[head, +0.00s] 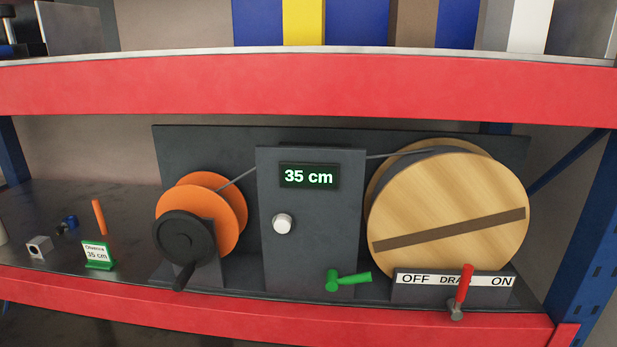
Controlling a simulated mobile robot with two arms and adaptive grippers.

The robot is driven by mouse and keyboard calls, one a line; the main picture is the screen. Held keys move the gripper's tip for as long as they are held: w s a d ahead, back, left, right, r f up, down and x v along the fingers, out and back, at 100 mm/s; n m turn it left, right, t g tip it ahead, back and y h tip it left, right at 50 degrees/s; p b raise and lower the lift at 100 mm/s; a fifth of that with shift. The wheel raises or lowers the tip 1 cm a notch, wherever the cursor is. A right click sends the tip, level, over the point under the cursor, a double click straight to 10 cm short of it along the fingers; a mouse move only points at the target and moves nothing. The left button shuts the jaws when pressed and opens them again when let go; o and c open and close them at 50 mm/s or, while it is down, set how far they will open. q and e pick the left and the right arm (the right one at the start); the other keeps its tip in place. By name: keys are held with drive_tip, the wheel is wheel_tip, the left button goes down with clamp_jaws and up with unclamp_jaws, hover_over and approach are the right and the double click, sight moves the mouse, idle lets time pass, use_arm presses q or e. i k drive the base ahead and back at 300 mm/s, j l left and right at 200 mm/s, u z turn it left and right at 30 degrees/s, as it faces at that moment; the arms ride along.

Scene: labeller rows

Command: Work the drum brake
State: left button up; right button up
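The drum brake lever (463,285) has a red handle on a grey pivot, in front of the lower right of the wooden drum. The handle lies between the middle word and "ON". The large wooden drum (447,200) carries a dark brown strip sloping up to the right. A grey cable runs from it behind the panel to an orange reel (232,205) with a black crank (184,240). Neither gripper is in view.
A green stand (97,254) reads "35 cm". Small parts lie at left. A red shelf beam (300,90) crosses above; a blue post (585,260) stands right.

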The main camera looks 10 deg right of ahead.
sight(453, 306)
drive_tip(key=z, duration=1.35)
